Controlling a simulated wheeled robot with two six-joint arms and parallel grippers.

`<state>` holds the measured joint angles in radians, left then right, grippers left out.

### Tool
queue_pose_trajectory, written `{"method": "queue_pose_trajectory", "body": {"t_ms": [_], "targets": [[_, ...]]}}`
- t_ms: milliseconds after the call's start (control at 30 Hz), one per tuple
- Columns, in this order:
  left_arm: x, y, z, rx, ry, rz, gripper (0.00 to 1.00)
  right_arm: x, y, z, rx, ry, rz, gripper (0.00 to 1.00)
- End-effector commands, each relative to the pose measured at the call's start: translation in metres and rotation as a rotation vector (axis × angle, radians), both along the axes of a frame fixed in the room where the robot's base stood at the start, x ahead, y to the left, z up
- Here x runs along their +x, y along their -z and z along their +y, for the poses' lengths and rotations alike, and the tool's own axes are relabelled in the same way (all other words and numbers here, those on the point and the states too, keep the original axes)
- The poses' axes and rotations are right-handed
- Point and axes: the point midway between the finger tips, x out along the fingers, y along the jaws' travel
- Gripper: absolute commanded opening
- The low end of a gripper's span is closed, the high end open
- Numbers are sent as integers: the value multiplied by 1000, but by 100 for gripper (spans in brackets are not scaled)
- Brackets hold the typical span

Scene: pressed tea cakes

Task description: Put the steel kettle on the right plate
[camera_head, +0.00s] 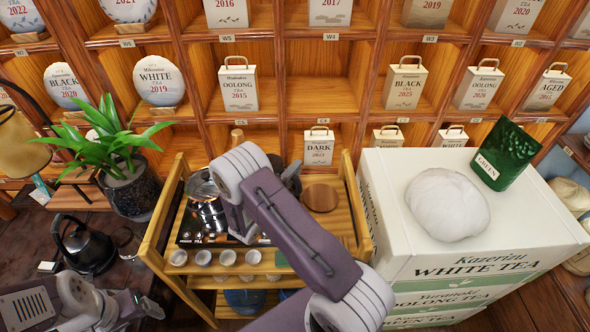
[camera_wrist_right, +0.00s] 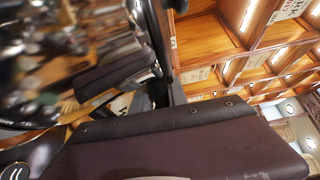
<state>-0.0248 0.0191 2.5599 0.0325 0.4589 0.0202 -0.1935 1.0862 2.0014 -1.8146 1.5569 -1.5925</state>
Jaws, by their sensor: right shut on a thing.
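The steel kettle (camera_head: 204,187) is shiny and rounded. It is at the left part of a black two-plate cooker (camera_head: 190,239) on the wooden stand, partly behind my right arm. My right gripper (camera_head: 233,208) is at the kettle's right side and shut on it; the fingers are mostly hidden by my arm. The right plate is hidden behind the arm. In the right wrist view the kettle's reflective body (camera_wrist_right: 45,75) fills the left side, close to the gripper. My left gripper (camera_head: 150,307) is low at the left, away from the kettle; its opening is unclear.
Several small cups (camera_head: 203,258) line the stand's front. A round wooden piece (camera_head: 320,197) lies at its right. A black kettle (camera_head: 82,243) and a potted plant (camera_head: 130,185) stand left. White tea boxes (camera_head: 480,240) stand right, shelves behind.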

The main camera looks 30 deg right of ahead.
Motion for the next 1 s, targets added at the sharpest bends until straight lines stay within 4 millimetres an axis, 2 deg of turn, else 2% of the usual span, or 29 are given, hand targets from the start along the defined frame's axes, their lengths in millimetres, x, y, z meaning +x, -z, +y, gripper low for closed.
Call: {"method": "queue_pose_trajectory", "body": {"t_ms": [33,100,300,1000], "targets": [[0,11,0,0,0,0,82,0,10,0,-2,0,-5,0],[0,19,0,0,0,0,82,1,19,0,-2,0,-5,0],[0,32,0,0,0,0,82,1,33,0,-2,0,-5,0],[0,29,0,0,0,0,82,0,31,0,-2,0,-5,0]]}}
